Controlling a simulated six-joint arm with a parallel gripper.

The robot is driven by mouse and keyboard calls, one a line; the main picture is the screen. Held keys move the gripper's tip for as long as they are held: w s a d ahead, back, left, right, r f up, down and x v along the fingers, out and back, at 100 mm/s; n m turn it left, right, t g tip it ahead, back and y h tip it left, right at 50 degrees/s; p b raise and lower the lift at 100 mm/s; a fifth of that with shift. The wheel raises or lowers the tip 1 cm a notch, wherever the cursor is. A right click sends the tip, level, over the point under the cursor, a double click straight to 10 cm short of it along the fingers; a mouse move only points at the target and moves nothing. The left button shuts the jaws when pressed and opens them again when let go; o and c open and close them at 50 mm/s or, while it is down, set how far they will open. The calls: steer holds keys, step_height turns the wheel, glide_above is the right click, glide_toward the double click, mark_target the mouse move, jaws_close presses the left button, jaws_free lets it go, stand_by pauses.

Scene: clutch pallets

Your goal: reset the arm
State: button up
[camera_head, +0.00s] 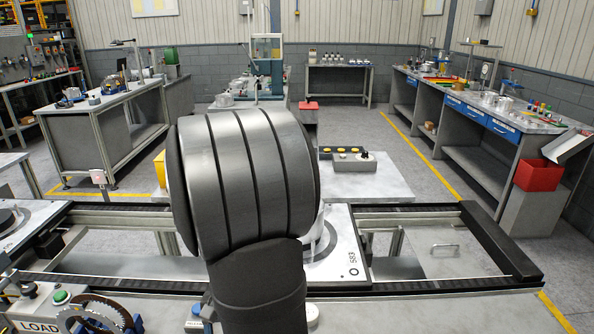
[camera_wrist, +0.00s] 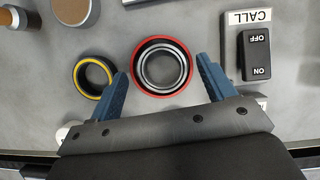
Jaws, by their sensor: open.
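My gripper (camera_wrist: 162,92) shows in the wrist view with its two blue fingers spread wide and nothing between them touching. A red-rimmed ring with a metal inner ring (camera_wrist: 162,66) lies on the grey surface (camera_wrist: 205,20) beyond and between the fingertips. A smaller black ring with a yellow inner edge (camera_wrist: 93,76) lies just left of the left finger. In the head view my arm hides the gripper and part of a pallet marked 583 (camera_head: 345,262) on the conveyor.
A switch box marked CALL, ON and OFF (camera_wrist: 256,50) stands right of the right finger. Conveyor rails (camera_head: 420,215) cross the front. Another pallet (camera_head: 22,225) sits at the left. A LOAD panel (camera_head: 45,300) and a toothed ring (camera_head: 98,312) are at the lower left.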

steer(key=shift+f, duration=0.2)
steer(key=v, duration=1.3)
steer(key=x, duration=1.3)
steer(key=shift+f, duration=0.25)
step_height(320, 180, up, 5)
steer(key=shift+w+r, duration=0.1)
steer(key=s+d+r, duration=0.1)
steer(key=d+r, duration=0.6)
steer(key=d, duration=0.4)
steer(key=w+d+r+m+y, duration=0.1)
steer(key=w+d+r+m, duration=0.1)
steer(key=w+d, duration=0.3)
steer(key=w+d+r+m, duration=0.2)
steer(key=w+d, duration=0.2)
steer(key=d, duration=0.9)
steer(key=w+d+r+m+y, duration=0.1)
steer(key=w+d+r+m, duration=0.1)
steer(key=w+d, duration=0.3)
steer(key=d+m, duration=0.1)
steer(key=d, duration=0.2)
steer(key=shift+w+d+t+y, duration=0.3)
steer(key=shift+w+d, duration=0.05)
steer(key=shift+d, duration=0.05)
steer(key=shift+r, duration=0.1)
